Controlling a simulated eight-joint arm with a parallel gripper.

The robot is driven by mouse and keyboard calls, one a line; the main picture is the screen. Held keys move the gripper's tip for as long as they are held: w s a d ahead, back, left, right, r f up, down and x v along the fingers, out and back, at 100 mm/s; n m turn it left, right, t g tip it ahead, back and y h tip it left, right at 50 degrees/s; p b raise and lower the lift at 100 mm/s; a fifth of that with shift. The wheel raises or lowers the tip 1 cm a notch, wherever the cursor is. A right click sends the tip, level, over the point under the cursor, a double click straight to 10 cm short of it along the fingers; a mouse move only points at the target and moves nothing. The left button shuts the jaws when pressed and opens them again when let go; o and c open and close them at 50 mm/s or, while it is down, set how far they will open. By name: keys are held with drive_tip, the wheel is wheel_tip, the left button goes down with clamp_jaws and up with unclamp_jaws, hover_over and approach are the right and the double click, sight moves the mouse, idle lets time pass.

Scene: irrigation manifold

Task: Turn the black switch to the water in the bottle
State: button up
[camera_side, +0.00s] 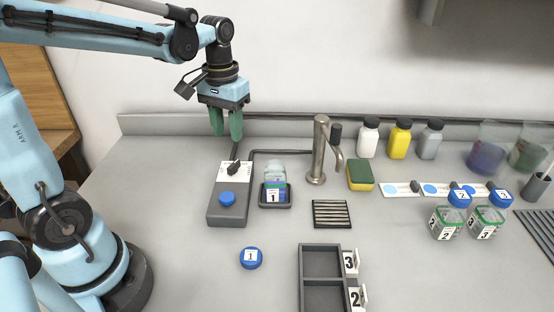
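The black switch (235,169) sits on a white label at the back end of a grey box (230,208). The box also carries a blue knob (227,198). A small clear bottle (275,176) labelled 1 stands uncapped in a dark tray (275,206) right of the box; something blue shows low in it. My gripper (227,136) points down above and slightly behind the switch. Its two green fingers are apart with nothing between them. They do not appear to touch the switch, whose exact setting is too small to read.
A metal tap (319,150) stands right of the bottle, with a dark pipe running beside it. A blue cap (251,258) marked 1 lies in front. A sponge (360,176), divided tray (321,264), and capped bottles (447,221) stand farther right. The counter left of the box is clear.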

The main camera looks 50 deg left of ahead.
drive_tip(key=shift+r, duration=1.3)
drive_tip(key=s+d+f+m+t, duration=0.2)
drive_tip(key=s+d+m+t, duration=0.2)
drive_tip(key=d+t, duration=0.3)
drive_tip(key=shift+s+f, duration=0.35)
